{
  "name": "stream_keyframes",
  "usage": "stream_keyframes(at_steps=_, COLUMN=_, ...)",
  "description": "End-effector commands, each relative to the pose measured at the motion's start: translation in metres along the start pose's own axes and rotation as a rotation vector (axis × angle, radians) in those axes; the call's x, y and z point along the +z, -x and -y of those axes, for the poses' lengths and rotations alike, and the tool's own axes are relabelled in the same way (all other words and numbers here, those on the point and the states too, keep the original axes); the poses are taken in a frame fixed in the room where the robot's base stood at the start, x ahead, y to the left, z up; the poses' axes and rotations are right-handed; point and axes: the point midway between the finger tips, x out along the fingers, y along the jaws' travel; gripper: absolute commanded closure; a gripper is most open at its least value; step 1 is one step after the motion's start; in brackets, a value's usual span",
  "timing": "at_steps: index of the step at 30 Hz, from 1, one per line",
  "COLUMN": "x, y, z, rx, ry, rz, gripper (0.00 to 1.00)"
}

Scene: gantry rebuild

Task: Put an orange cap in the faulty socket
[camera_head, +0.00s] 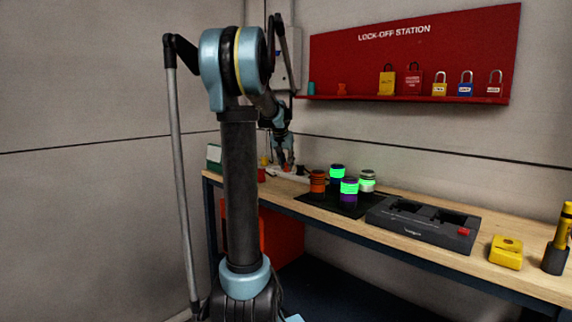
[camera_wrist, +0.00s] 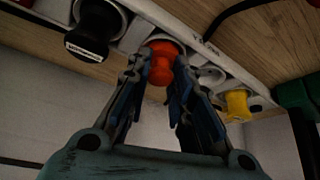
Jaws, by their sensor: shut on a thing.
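In the wrist view an orange cap (camera_wrist: 160,66) with a narrow waist is between the two fingers of my gripper (camera_wrist: 158,78), which is shut on it. The cap's wider end is at a round socket of a white socket strip (camera_wrist: 142,34); I cannot tell whether it is fully seated. A black plug (camera_wrist: 92,32) is in the strip to the left and a yellow plug (camera_wrist: 237,104) to the right. In the head view my gripper (camera_head: 287,163) is at the far left end of the bench, over the white strip (camera_head: 296,174). Another small orange piece (camera_head: 341,88) stands on the red shelf.
The wooden bench (camera_head: 390,213) runs along the wall. Several banded cylinders (camera_head: 349,192) stand on a black mat, beside a dark tray (camera_head: 421,224). A yellow device (camera_head: 506,252) and a torch (camera_head: 562,236) are at the right.

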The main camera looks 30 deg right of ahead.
Motion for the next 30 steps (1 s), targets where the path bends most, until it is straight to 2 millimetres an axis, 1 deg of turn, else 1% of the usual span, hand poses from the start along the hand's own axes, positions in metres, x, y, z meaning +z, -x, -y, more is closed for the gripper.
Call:
stream_keyframes(at_steps=13, x=0.003, y=-0.007, z=0.000, rx=0.000, ry=0.000, rz=0.000, gripper=0.95)
stream_keyframes(at_steps=14, x=0.003, y=-0.007, z=0.000, rx=0.000, ry=0.000, rz=0.000, gripper=0.75)
stream_keyframes(at_steps=15, x=0.003, y=-0.006, z=0.000, rx=0.000, ry=0.000, rz=0.000, gripper=0.71)
stream_keyframes(at_steps=25, x=0.003, y=-0.005, z=0.000, rx=0.000, ry=0.000, rz=0.000, gripper=0.71)
stream_keyframes(at_steps=30, x=0.004, y=0.004, z=0.000, rx=0.000, ry=0.000, rz=0.000, gripper=0.71)
